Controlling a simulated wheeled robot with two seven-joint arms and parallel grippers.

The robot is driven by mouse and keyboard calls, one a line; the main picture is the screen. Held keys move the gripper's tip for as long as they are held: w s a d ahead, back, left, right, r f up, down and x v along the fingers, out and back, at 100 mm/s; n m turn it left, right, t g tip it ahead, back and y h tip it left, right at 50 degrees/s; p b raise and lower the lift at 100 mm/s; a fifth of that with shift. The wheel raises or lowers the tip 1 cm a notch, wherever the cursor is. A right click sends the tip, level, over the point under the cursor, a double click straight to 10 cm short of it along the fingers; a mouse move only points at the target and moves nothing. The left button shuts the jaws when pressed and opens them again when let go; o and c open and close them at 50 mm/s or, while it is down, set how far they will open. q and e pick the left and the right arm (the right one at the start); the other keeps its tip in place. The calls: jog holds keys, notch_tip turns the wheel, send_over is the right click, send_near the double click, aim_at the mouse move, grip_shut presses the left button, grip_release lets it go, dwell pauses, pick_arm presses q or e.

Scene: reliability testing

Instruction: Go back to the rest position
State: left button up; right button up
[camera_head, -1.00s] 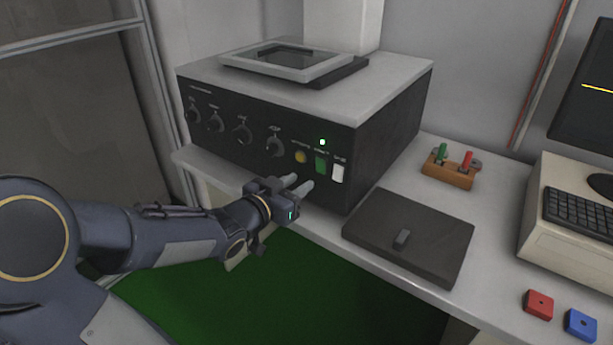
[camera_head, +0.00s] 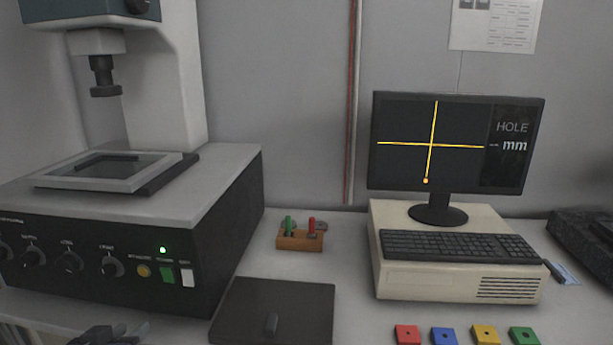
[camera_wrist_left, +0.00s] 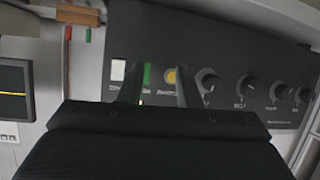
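My left gripper (camera_head: 124,334) shows only in part at the bottom left of the head view, in front of the control panel of the measuring machine (camera_head: 120,262). In the left wrist view its two fingers (camera_wrist_left: 158,78) stand apart with nothing between them. They point toward the panel's yellow button (camera_wrist_left: 170,76), green button (camera_wrist_left: 147,74) and white switch (camera_wrist_left: 118,70). I cannot tell the exact gap to the panel, and I see no contact. A green light is lit above the green button. My right gripper is in neither view.
A dark plate with a small handle (camera_head: 295,303) lies on the bench. Behind it stands a wooden holder (camera_head: 300,243) with green and red tools. A monitor (camera_head: 410,180), keyboard (camera_head: 460,246) and beige computer (camera_head: 430,286) stand right. Several coloured blocks line the front, including a red one (camera_head: 407,334).

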pick_arm(q)
jog(key=s+d+f+g+h, duration=0.2)
jog(key=s+d+g, duration=0.3)
jog(key=s, duration=0.4)
jog(key=s+d+f+g+h, duration=0.3)
jog(key=s+d, duration=0.5)
jog(key=s, duration=0.1)
notch_tip(320, 180, up, 16)
jog(key=p, duration=1.5)
jog(key=shift+w+a+f, duration=0.2)
jog(key=shift+w+f, duration=0.05)
